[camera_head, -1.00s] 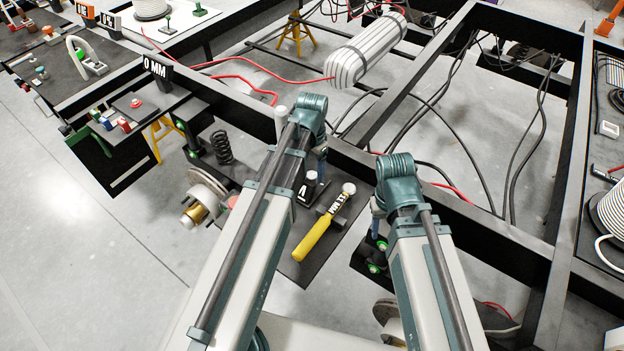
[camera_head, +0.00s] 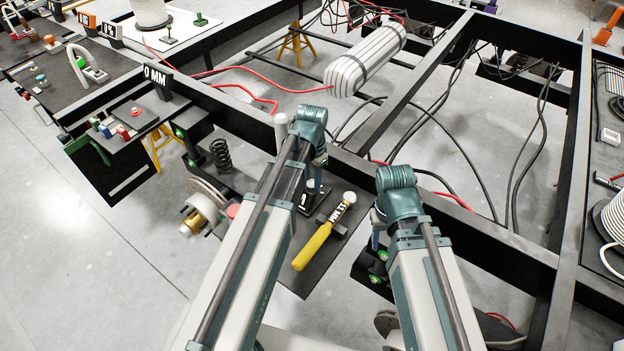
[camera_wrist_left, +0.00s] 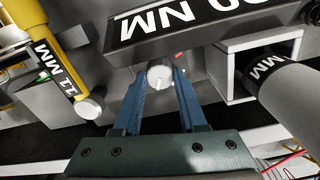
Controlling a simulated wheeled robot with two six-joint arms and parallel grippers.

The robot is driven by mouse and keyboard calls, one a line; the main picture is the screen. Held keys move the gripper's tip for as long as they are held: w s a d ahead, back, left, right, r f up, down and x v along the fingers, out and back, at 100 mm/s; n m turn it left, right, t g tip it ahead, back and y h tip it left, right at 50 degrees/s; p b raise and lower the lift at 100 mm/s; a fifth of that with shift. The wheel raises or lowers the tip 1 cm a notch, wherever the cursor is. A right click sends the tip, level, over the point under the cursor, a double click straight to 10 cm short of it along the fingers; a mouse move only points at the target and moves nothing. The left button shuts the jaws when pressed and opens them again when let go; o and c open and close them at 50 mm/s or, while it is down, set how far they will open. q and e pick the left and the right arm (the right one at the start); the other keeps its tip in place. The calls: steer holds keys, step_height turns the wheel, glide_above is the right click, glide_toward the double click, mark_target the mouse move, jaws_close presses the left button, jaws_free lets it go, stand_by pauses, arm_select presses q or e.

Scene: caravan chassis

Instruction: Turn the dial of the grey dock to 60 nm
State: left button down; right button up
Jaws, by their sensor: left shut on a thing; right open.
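My left gripper (camera_wrist_left: 159,82) is shut on the pale round dial (camera_wrist_left: 159,74), one blue finger on each side of it. The grey dock (camera_wrist_left: 193,64) lies behind the dial. Its black sign (camera_wrist_left: 205,22) shows white text ending in "0 NM"; the first digit is cut off. A small red mark shows beside the dial. In the head view my left gripper (camera_head: 319,180) reaches down by the dock's sign (camera_head: 313,198), and my arm hides much of it. My right gripper (camera_head: 376,232) is open and apart from the dock, its fingers partly hidden.
A yellow-handled tool (camera_head: 313,246) labelled in MM lies beside the dock. In the left wrist view a grey cylinder (camera_wrist_left: 290,88) with an MM label stands close at right. Black chassis beams (camera_head: 465,231) run around the work area. A ribbed white tank (camera_head: 366,59) lies further back.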

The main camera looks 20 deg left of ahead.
arm_select(q)
steer(key=n, duration=0.8)
stand_by(0.4)
steer(key=shift+n, duration=0.5)
steer(key=shift+c, duration=2.3)
jaws_free()
